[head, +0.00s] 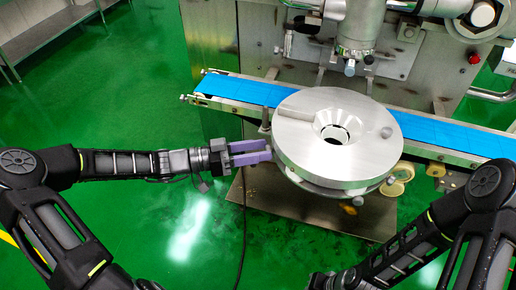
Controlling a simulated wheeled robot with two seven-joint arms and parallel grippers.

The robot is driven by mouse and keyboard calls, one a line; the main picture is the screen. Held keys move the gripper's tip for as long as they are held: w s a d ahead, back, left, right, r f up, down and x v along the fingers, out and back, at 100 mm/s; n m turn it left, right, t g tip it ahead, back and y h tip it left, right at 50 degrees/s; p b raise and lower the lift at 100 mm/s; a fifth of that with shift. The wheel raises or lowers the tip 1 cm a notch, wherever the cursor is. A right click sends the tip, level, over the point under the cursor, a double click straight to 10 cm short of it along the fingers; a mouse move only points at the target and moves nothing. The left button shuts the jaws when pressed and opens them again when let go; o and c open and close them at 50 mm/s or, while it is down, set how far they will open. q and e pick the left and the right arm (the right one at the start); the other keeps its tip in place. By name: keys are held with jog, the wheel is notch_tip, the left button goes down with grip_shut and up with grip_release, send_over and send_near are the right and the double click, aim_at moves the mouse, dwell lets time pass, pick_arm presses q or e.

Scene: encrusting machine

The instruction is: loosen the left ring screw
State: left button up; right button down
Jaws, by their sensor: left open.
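A large round silver ring-shaped disc (300,125) with a funnel hole in its middle sits on the machine. At its left edge a small grey screw-like part (265,128) shows, small and partly against the disc; I cannot tell surely that it is the left ring screw. My left gripper (252,152) has purple fingers, held open and pointing right. It is empty, just left of the disc's edge and a little below the small part in the picture. My right arm comes in at the lower right, and its gripper fingers do not show.
A blue conveyor belt (243,91) runs behind the disc to both sides. A metal nozzle head (357,30) stands above and behind the disc. A dark cable hangs below my left gripper. Green floor (130,90) lies open at left.

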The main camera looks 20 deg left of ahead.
pick_arm(q)
jog(key=shift+c, duration=0.5)
grip_shut()
